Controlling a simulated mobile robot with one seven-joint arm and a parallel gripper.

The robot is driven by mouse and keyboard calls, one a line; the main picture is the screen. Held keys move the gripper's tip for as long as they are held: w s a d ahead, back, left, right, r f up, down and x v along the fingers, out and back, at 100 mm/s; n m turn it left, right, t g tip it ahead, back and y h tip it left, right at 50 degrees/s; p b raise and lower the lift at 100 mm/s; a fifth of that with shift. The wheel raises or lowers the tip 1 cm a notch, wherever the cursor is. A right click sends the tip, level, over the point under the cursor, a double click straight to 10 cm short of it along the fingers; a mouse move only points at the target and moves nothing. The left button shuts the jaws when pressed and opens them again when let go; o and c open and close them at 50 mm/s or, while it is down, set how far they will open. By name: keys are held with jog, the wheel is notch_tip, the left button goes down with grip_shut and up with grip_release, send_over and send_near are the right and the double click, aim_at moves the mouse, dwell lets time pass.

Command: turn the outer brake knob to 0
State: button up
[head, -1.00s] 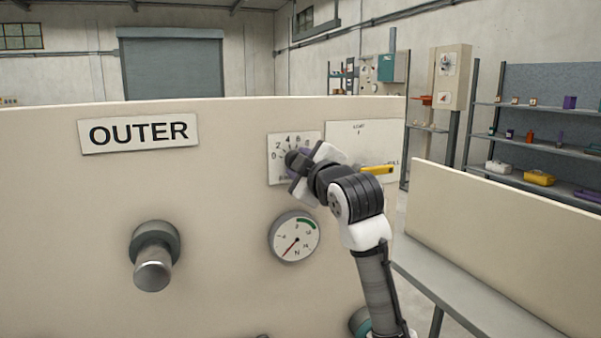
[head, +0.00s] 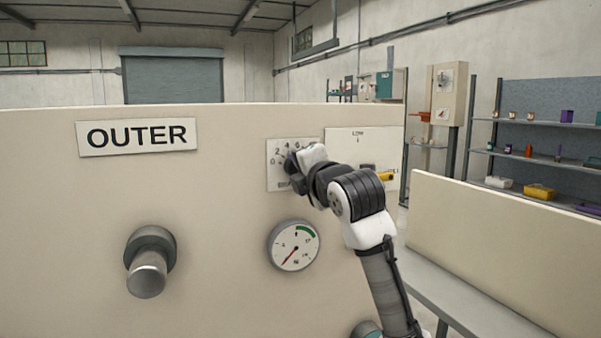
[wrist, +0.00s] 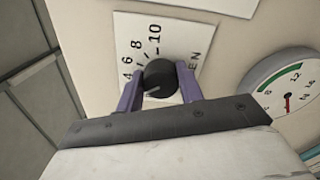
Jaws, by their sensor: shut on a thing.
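The outer brake knob (wrist: 160,77) is a dark round knob on a white scale plate (wrist: 190,38), with 4, 6, 8 and 10 readable in the wrist view. My gripper (wrist: 160,88) is shut on it, with one purple finger on each side. A pale mark shows on the knob's lower left edge there; I cannot tell for sure which number it points to. In the head view my gripper (head: 297,170) covers the knob and the lower right of the scale plate (head: 276,152). The OUTER sign (head: 137,136) is at the panel's upper left.
A round gauge (head: 293,246) with a red needle is below the scale plate. A metal roller (head: 148,272) sticks out at left. A yellow-ended lever (head: 386,177) is just right of my wrist, on a plate marked LOW. A low cream panel (head: 500,230) stands at right.

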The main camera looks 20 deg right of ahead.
jog(key=shift+a+n+b, duration=0.1)
jog(key=shift+n+b, duration=0.2)
jog(key=shift+n, duration=3.6)
jog(key=o, duration=1)
jog(key=shift+s, duration=0.15)
jog(key=s+b, duration=0.3)
jog(key=s, duration=1)
jog(key=shift+s+d, duration=0.25)
jog(key=shift+s, duration=0.05)
jog(key=shift+w+a, duration=0.1)
